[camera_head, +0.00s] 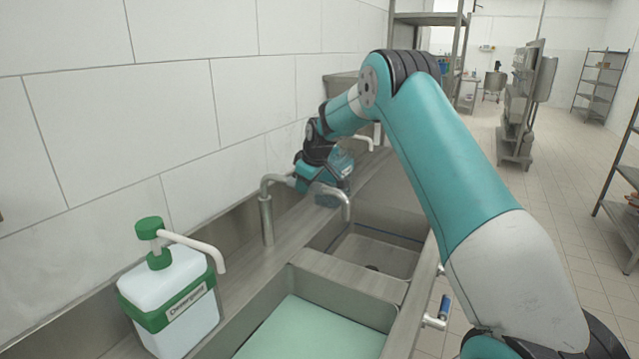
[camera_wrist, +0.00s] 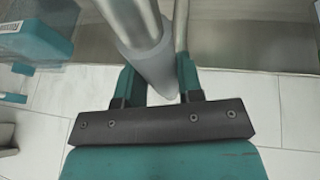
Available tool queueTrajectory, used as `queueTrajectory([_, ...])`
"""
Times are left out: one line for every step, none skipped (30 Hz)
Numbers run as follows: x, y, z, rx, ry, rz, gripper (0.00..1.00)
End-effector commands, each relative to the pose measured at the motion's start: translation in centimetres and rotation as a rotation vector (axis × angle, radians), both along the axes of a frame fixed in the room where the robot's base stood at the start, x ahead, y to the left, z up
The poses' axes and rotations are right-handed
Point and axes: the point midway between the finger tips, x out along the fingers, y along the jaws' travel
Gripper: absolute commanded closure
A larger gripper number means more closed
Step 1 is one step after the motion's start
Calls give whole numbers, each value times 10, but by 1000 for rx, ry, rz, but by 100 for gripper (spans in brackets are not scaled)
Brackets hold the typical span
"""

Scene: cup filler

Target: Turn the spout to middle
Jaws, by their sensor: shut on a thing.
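The grey metal spout (camera_head: 303,184) rises from its post (camera_head: 266,220) on the back ledge of the sink in the head view. It bends over to the right and its downturned end hangs by the far basin (camera_head: 375,250). My gripper (camera_head: 322,187) is at the spout's horizontal part. In the wrist view the spout (camera_wrist: 143,45) runs as a thick grey tube between the two teal fingers of my gripper (camera_wrist: 160,78), which is shut on it. The exact contact of the fingers is partly hidden by the tube.
A detergent bottle (camera_head: 172,300) with a green pump stands at the near left. The near basin (camera_head: 315,325) has a pale green bottom. A tiled wall (camera_head: 110,130) runs close behind the ledge. Another tap (camera_head: 365,139) stands farther back. A teal labelled object (camera_wrist: 38,28) shows in the wrist view.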

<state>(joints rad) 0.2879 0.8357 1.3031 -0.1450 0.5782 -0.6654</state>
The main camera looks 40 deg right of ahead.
Motion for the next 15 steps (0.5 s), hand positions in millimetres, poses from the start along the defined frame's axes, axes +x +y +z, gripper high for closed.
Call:
queueTrajectory([1,1,1,-1,0,5,100])
queueTrajectory([1,1,1,-1,0,7,100])
queueTrajectory([1,2,1,-1,0,8,100])
queueTrajectory([1,2,1,-1,-1,8,100])
queueTrajectory([1,2,1,-1,-1,8,100])
queueTrajectory([1,2,1,-1,-1,8,100])
queueTrajectory([1,2,1,-1,-1,8,100])
queueTrajectory([1,2,1,-1,-1,8,100])
queueTrajectory([1,2,1,-1,-1,8,100])
queueTrajectory([1,2,1,-1,-1,8,100])
queueTrajectory([1,2,1,-1,-1,7,100])
queueTrajectory([1,2,1,0,-2,8,59])
queueTrajectory([1,2,1,0,-2,8,52])
queueTrajectory([1,2,1,0,-2,8,45])
queueTrajectory([1,1,1,0,-2,8,41])
